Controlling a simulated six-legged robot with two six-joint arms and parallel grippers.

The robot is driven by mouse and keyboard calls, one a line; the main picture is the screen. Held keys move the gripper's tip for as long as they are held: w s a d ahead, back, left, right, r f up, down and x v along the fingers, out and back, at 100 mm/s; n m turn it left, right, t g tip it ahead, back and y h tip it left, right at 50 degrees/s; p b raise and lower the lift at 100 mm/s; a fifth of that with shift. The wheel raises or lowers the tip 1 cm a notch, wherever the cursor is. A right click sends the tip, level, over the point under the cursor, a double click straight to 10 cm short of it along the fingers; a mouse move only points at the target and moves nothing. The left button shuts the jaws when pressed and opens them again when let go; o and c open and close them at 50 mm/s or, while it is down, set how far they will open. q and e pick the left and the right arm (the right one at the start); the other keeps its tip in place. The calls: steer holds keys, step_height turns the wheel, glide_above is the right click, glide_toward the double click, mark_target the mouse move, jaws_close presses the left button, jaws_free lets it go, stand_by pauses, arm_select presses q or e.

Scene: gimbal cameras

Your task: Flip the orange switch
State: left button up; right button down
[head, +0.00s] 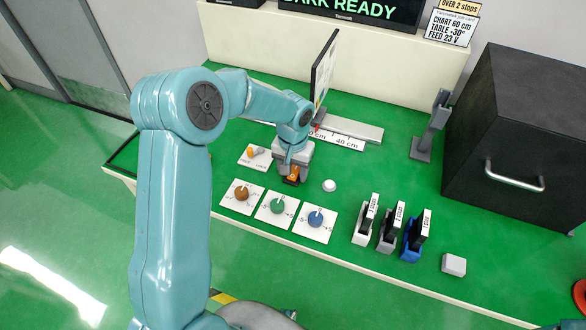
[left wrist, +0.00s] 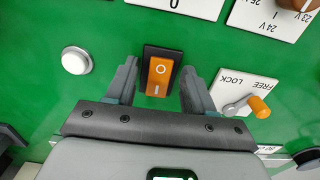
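The orange switch (left wrist: 160,74) is a rocker marked O and I in a black housing on the green table. In the head view the orange switch (head: 294,172) is partly hidden by my left gripper (head: 291,174), which is right above it. In the left wrist view my left gripper (left wrist: 160,78) is open, one finger on each side of the switch. Green gaps show between the fingers and the housing. Whether the fingertips reach down to the table I cannot tell. My right gripper is not in view.
A white round button (head: 329,185) and a FREE/LOCK lever (left wrist: 259,106) flank the switch. Brown (head: 242,194), green (head: 278,206) and blue (head: 315,219) knobs sit in front. Upright holders stand to the right, near a large black box (head: 520,135). A ruled rail lies behind.

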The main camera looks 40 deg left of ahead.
arm_select(q)
jaws_close()
steer(key=p, duration=0.1)
steer(key=r+g+p, duration=0.1)
steer(key=p, duration=0.1)
steer(key=shift+w, duration=0.2)
steer(key=shift+w+a+f+g+p, duration=0.15)
steer(key=shift+g+p, duration=0.25)
steer(key=shift+g, duration=0.2)
steer(key=shift+w+f+g+h+p, duration=0.15)
steer(key=shift+g+h+p, duration=0.2)
steer(key=shift+g+h, duration=0.25)
steer(key=shift+o, duration=0.3)
jaws_free()
